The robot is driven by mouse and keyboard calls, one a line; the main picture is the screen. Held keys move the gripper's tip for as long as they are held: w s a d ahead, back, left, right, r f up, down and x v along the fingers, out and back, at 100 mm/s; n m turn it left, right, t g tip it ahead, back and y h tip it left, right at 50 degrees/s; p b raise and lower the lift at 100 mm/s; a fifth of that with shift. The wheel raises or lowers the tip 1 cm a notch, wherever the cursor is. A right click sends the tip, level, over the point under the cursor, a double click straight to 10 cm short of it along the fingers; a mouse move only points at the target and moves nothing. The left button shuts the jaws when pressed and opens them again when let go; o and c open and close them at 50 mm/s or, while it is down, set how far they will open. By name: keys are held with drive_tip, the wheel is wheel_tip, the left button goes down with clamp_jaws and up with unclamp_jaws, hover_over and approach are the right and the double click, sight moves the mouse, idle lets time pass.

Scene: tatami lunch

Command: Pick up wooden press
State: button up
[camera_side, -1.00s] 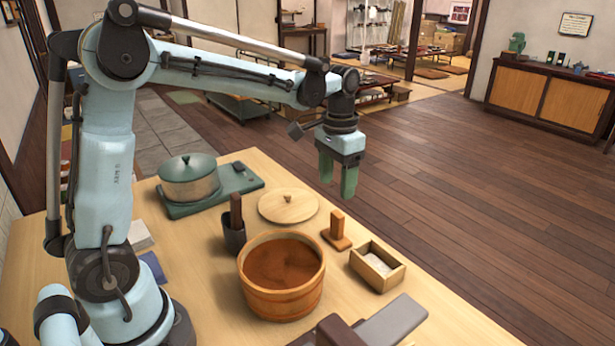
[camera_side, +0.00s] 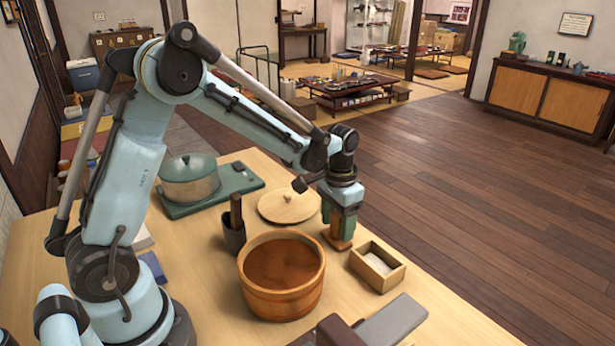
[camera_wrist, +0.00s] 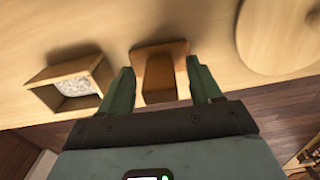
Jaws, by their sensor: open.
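The wooden press (camera_side: 338,241) is a small brown block with an upright handle on a flat base. It stands on the table between the round lid and the small box. My gripper (camera_side: 339,217) is lowered over it, and its green fingers hide most of the handle in the side view. In the wrist view, the press (camera_wrist: 160,75) lies between the two open fingers of my gripper (camera_wrist: 158,82).
A wooden box (camera_side: 372,270) with white contents is just right of the press. A round wooden lid (camera_side: 285,207) lies to its left. A large wooden tub (camera_side: 283,303) stands in front. A dark cup (camera_side: 234,238) and a green pot (camera_side: 190,183) are farther left. The table's edge is behind the press.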

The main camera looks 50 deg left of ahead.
drive_tip(key=shift+f, duration=0.1)
drive_tip(key=shift+c, duration=0.2)
drive_tip(key=c, duration=1.1)
drive_tip(key=shift+r, duration=0.55)
drive_tip(key=r, duration=0.2)
drive_tip(key=d+r, duration=0.1)
drive_tip(key=shift+s+r, duration=0.25)
drive_tip(key=shift+r, duration=0.1)
drive_tip(key=s+d+r, duration=0.4)
drive_tip(key=d+r, duration=0.2)
drive_tip(key=d, duration=0.3)
drive_tip(key=shift+s+d+r, duration=0.15)
drive_tip(key=shift+s+d, duration=0.05)
drive_tip(key=shift+s, duration=0.2)
